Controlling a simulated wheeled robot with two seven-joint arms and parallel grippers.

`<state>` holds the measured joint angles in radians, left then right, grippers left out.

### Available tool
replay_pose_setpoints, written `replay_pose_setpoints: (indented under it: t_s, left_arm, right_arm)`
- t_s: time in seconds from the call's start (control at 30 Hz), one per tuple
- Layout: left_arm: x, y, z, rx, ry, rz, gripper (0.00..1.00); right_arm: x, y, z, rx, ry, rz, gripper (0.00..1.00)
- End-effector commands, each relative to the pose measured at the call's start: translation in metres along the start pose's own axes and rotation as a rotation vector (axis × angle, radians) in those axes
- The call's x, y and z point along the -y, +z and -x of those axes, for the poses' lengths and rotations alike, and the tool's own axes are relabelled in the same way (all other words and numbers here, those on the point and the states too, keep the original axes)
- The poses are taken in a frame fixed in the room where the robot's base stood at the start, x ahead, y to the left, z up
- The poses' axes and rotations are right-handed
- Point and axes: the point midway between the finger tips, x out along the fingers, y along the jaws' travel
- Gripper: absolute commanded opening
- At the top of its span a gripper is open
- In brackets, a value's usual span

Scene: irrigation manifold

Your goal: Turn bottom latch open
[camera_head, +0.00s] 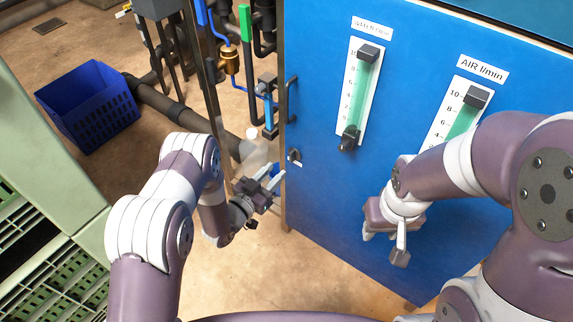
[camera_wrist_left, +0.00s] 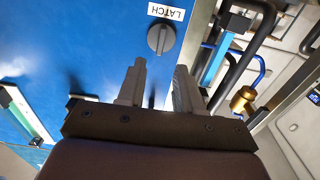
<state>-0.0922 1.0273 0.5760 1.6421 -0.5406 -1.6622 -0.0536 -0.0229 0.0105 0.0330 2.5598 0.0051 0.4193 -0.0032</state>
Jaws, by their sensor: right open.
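My left gripper (camera_head: 275,178) is beside the door's left edge, below that knob. Its two grey fingers (camera_wrist_left: 160,68) are apart and empty, short of the latch knob. My right gripper (camera_head: 384,245) is open and empty in front of the door.
The door carries two green flow gauges (camera_head: 362,90) (camera_head: 460,122) and a black handle (camera_head: 291,100). Pipes with a brass fitting (camera_head: 229,62) stand left of it. A blue crate (camera_head: 88,108) is on the floor, and green shelving (camera_head: 45,150) is at the left.

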Motion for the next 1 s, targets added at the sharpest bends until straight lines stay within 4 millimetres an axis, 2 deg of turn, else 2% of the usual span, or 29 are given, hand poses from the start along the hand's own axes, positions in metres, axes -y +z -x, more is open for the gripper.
replay_pose_setpoints:
  t_s: [0.1, 0.3, 0.63, 0.73, 0.77, 1.0]
  left_arm:
    - [-0.001, 0.003, -0.029, -0.002, 0.003, -0.002, 0.35]
    - [0.0, 0.002, -0.06, 0.001, -0.001, 0.0, 0.35]
    - [0.001, 0.0, -0.067, 0.002, -0.002, 0.001, 0.35]
    - [0.001, 0.0, -0.067, 0.002, -0.002, 0.001, 0.03]
    - [0.001, 0.0, -0.067, 0.002, -0.002, 0.001, 0.0]
    - [0.001, 0.0, -0.067, 0.002, -0.002, 0.006, 0.0]
  right_arm:
    - [0.0, 0.001, -0.009, 0.0, 0.0, 0.0, 0.43]
    - [0.0, 0.002, -0.014, 0.001, 0.0, 0.0, 0.43]
    - [0.0, 0.002, -0.014, 0.001, 0.0, 0.0, 0.43]
    - [0.0, 0.002, -0.014, 0.001, 0.0, 0.0, 0.43]
    - [0.0, 0.002, -0.014, 0.001, 0.0, 0.0, 0.43]
    - [0.0, 0.002, -0.014, 0.001, 0.0, 0.0, 0.43]
